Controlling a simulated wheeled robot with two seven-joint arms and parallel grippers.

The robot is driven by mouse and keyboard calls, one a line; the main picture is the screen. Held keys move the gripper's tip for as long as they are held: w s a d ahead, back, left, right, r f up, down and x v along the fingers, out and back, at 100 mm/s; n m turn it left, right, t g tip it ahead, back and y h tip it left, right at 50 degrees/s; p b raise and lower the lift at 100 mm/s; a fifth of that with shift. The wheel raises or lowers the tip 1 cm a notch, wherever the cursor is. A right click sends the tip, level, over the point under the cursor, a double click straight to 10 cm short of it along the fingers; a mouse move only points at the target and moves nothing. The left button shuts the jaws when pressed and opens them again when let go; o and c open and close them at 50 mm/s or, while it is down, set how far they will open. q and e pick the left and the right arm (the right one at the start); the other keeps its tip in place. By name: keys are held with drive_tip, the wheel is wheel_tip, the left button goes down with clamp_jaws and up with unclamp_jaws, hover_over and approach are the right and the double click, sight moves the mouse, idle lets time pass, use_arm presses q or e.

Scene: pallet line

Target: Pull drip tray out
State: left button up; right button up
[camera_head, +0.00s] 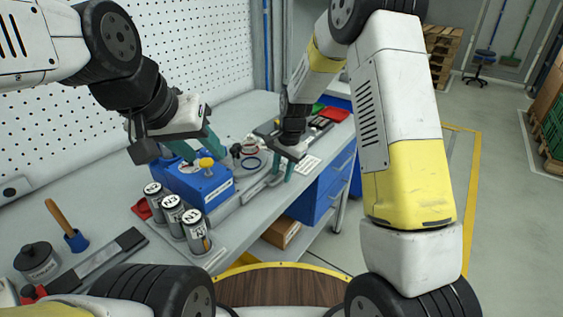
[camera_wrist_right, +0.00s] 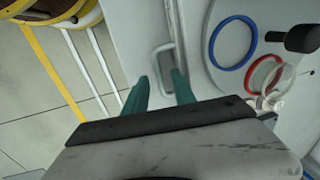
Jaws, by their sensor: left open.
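In the right wrist view a pale grey handle (camera_wrist_right: 153,62) sits on the edge of a flat grey panel, which looks like the drip tray (camera_wrist_right: 140,22). My right gripper (camera_wrist_right: 161,78) has its two teal fingers apart, with the handle just past and between the tips; I see no clear contact. In the head view my right gripper (camera_head: 284,172) is at the front edge of the bench, and the handle is hard to make out there. My left gripper (camera_head: 196,148) is open above a blue box (camera_head: 200,186) with a yellow knob (camera_head: 206,163).
Several labelled cans (camera_head: 173,213) stand in front of the blue box. Blue and red rings (camera_wrist_right: 233,42) lie beside the panel in the right wrist view. A blue drawer cabinet (camera_head: 330,185) is under the bench.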

drive_tip(key=shift+f, duration=0.35)
clamp_jaws()
idle(1.2)
